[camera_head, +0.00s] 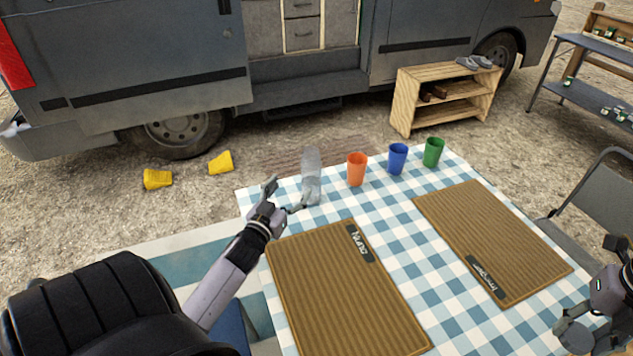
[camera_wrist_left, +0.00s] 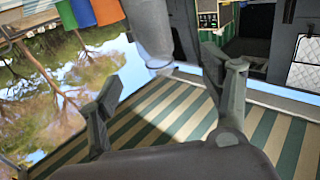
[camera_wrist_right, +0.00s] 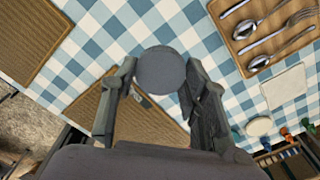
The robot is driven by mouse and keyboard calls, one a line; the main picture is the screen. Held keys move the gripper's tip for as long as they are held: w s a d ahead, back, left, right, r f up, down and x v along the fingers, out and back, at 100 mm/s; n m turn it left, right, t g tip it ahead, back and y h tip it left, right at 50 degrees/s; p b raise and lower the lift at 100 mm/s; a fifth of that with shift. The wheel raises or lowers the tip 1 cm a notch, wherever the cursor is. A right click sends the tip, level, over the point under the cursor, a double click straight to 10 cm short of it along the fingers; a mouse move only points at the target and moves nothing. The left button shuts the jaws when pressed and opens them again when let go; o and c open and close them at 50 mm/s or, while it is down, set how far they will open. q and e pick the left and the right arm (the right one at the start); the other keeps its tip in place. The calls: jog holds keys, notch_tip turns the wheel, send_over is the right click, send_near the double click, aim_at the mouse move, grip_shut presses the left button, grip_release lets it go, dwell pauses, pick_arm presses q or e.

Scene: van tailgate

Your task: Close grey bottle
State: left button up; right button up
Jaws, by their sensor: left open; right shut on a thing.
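The grey bottle (camera_head: 311,178) stands upright near the far left edge of the table, left of the cups. My left gripper (camera_head: 284,197) is open just left of it, its fingers pointing toward it. In the left wrist view the bottle (camera_wrist_left: 150,30) shows ahead, between the lines of the open fingers, not gripped. My right gripper (camera_head: 578,335) is at the lower right of the head view. In the right wrist view it is shut on a round grey disc, which looks like a lid (camera_wrist_right: 160,72). The bottle's mouth is too small to make out.
Orange (camera_head: 357,169), blue (camera_head: 398,158) and green (camera_head: 433,152) cups stand right of the bottle. Two brown mats (camera_head: 345,290) (camera_head: 490,240) lie on the checked tablecloth (camera_head: 395,220). Cutlery (camera_wrist_right: 265,40) shows in the right wrist view. A grey chair (camera_head: 600,205) stands at right.

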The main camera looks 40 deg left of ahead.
aim_at(307, 171)
pick_arm(q)
jog(key=x, duration=0.7)
jog(key=shift+d, duration=0.1)
jog(key=shift+s, duration=0.1)
jog(key=shift+d+p+x, duration=0.2)
jog(key=shift+x, duration=1.15)
jog(key=shift+d+p+x, duration=0.15)
jog(key=shift+p+x, duration=0.05)
jog(key=shift+x, duration=1.15)
jog(key=shift+f, duration=0.1)
grip_shut()
